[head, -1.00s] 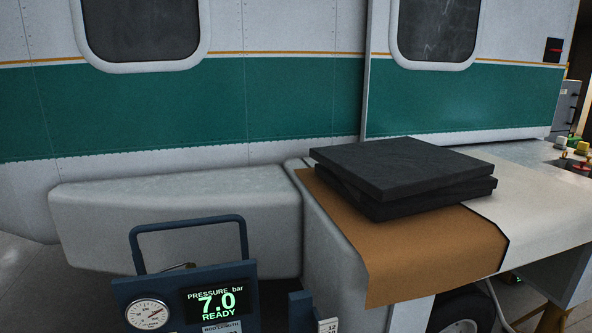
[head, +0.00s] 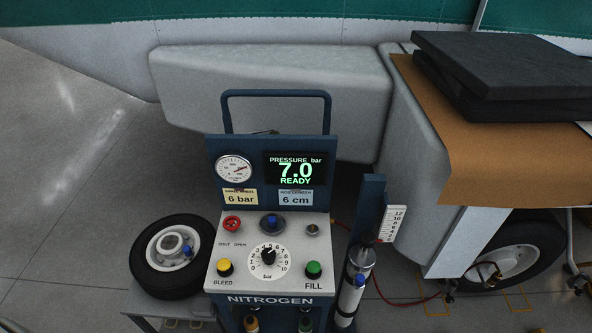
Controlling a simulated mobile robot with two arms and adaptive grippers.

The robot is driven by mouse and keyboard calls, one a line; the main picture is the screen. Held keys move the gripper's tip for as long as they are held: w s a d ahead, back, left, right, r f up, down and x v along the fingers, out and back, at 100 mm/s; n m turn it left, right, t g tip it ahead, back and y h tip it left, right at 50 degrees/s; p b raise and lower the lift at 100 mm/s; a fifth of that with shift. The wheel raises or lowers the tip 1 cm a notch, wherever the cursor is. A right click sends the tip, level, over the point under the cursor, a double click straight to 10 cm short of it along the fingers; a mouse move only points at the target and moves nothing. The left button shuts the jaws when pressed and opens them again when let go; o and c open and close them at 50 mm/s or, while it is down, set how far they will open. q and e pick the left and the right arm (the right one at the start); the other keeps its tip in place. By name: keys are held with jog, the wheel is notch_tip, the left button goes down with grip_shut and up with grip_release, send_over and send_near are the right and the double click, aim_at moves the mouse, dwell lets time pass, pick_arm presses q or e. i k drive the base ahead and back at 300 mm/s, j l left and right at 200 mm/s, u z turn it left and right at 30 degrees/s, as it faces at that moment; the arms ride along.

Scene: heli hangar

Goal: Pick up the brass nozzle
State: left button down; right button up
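I cannot clearly make out a brass nozzle. A small brass-coloured fitting (head: 312,229) sits at the upper right of the nitrogen cart's sloping panel. Another small brass-toned part (head: 488,272) shows by the helicopter wheel (head: 507,255) at the right; it is too small to tell what it is. A thin red hose (head: 405,303) runs along the floor from the cart toward that wheel. The nitrogen cart (head: 270,298) stands in the lower middle. Its display reads 7.0 READY. Neither of my grippers is in view.
A loose wheel (head: 172,256) lies on a low stand left of the cart. An upright cylinder (head: 352,290) and scale (head: 392,224) stand at the cart's right. Black pads (head: 500,65) rest on a brown mat (head: 470,160). Floor at the far left is clear.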

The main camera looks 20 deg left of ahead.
aim_at(497, 276)
jog(key=l+z, duration=0.1)
jog(key=z, duration=1.05)
